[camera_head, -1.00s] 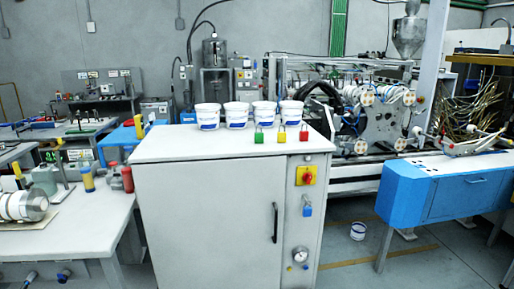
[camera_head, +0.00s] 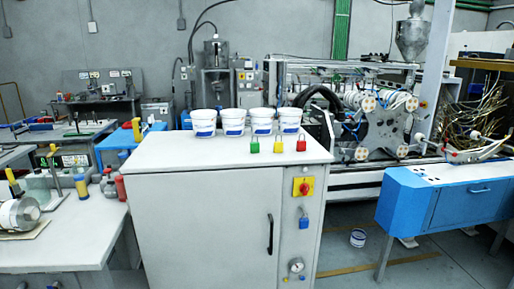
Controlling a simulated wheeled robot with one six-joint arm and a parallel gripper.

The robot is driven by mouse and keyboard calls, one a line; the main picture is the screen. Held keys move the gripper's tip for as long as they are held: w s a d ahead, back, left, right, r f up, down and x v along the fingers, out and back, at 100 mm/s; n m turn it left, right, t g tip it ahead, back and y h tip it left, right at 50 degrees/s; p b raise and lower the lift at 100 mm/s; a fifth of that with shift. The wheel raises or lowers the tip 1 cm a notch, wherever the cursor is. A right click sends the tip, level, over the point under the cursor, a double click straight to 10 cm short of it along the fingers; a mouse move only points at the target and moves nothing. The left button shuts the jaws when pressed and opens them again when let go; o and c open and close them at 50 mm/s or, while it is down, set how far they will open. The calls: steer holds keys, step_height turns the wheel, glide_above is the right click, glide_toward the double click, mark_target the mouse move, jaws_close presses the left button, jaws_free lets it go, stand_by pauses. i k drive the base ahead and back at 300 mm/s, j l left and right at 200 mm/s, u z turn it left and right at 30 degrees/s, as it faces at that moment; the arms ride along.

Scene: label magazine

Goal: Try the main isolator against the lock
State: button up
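The main isolator (camera_head: 304,187) is a red rotary handle on a yellow square plate, on the right strip of the cabinet front. A blue padlock (camera_head: 304,222) hangs just below it; I cannot tell at this size whether its shackle passes through the handle. A green padlock (camera_head: 254,146), a yellow padlock (camera_head: 278,148) and a red padlock (camera_head: 301,145) stand on the cabinet top near its front edge. My gripper is not in view.
The grey cabinet (camera_head: 205,225) has a black door handle (camera_head: 270,233) and a round gauge (camera_head: 296,265). Several white tubs (camera_head: 233,122) stand on its top. A workbench (camera_head: 75,245) is at left, a blue bench (camera_head: 408,203) at right. Open floor with a small bucket (camera_head: 358,238) lies between.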

mark_target(304, 188)
steer(key=k+l+u, duration=0.1)
steer(key=l, duration=0.35)
steer(key=i+j, duration=0.35)
steer(key=i, duration=0.15)
steer(key=i+j+u, duration=0.1)
steer(key=i+j, duration=0.25)
steer(key=i, duration=0.15)
